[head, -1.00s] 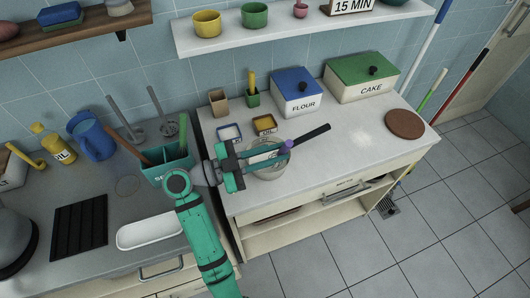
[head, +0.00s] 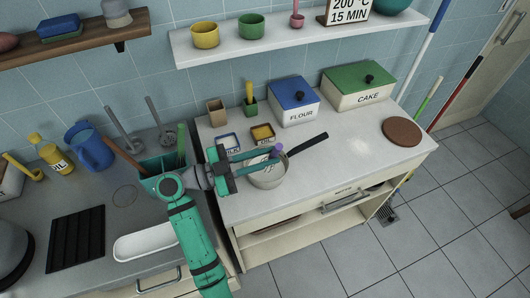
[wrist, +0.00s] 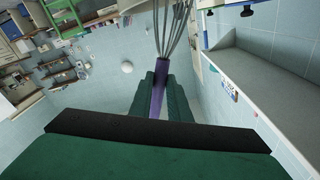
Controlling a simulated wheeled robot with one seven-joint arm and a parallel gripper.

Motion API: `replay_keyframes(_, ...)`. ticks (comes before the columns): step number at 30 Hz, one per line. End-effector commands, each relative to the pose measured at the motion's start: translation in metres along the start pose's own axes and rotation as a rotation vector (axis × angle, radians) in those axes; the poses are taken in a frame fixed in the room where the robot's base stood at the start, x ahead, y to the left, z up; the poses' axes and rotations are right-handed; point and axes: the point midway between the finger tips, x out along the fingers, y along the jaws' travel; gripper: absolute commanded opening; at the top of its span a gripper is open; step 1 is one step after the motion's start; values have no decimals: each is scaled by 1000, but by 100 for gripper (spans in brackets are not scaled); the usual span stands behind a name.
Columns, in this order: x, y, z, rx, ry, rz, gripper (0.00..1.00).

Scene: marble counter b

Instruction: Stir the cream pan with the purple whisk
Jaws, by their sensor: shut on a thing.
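The cream pan (head: 268,181) stands near the left front of the white counter. Its dark handle (head: 309,144) points to the back right. My gripper (head: 276,153) reaches over the pan from the left, its teal fingers shut on the purple whisk (head: 277,149). In the head view only a small purple part of the whisk shows clearly. In the wrist view the purple whisk (wrist: 158,92) sits between the fingers, its grey wires (wrist: 175,28) running to the top edge. I cannot tell whether the wires touch the pan's inside.
Behind the pan stand a blue-rimmed container (head: 228,142), a yellow container (head: 262,134), the flour box (head: 294,107) and the cake box (head: 360,93). A teal utensil holder (head: 165,164) stands left of my gripper. The counter right of the pan is clear up to a brown round board (head: 403,131).

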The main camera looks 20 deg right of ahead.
Motion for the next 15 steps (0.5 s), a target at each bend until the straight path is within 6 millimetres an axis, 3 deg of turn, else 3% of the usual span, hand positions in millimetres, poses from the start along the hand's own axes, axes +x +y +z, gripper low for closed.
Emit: replay_keyframes(15,0,1,-6,2,0,1,0)
